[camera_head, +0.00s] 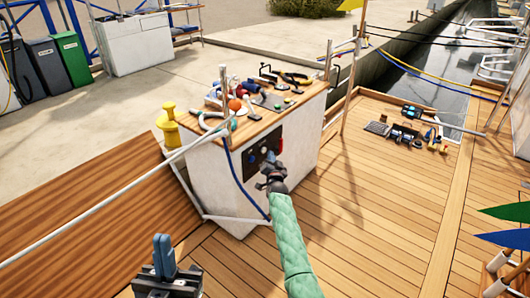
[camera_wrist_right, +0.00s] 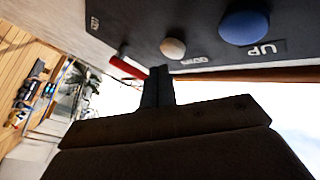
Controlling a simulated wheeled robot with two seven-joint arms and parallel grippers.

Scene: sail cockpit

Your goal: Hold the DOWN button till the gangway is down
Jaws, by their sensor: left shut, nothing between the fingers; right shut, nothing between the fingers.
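A black control panel (camera_head: 262,147) is on the side of the white console. In the right wrist view the panel (camera_wrist_right: 130,15) carries a blue button (camera_wrist_right: 245,25) labelled UP and a pale beige button (camera_wrist_right: 173,48) beside a label that reads DOWN. My right gripper (camera_head: 270,173) is shut and empty in front of the panel. In the right wrist view its fingertips (camera_wrist_right: 160,72) are close to the beige button; I cannot tell whether they touch it. My left gripper (camera_head: 164,247) is shut and empty over the deck at the lower left. I cannot pick out the gangway.
The white console (camera_head: 230,180) has a wooden top crowded with tools. A red part (camera_wrist_right: 128,68) juts beside the panel's buttons. A white rail (camera_head: 110,205) crosses at the left. More tools (camera_head: 405,130) lie at the right; the deck (camera_head: 370,210) between is clear.

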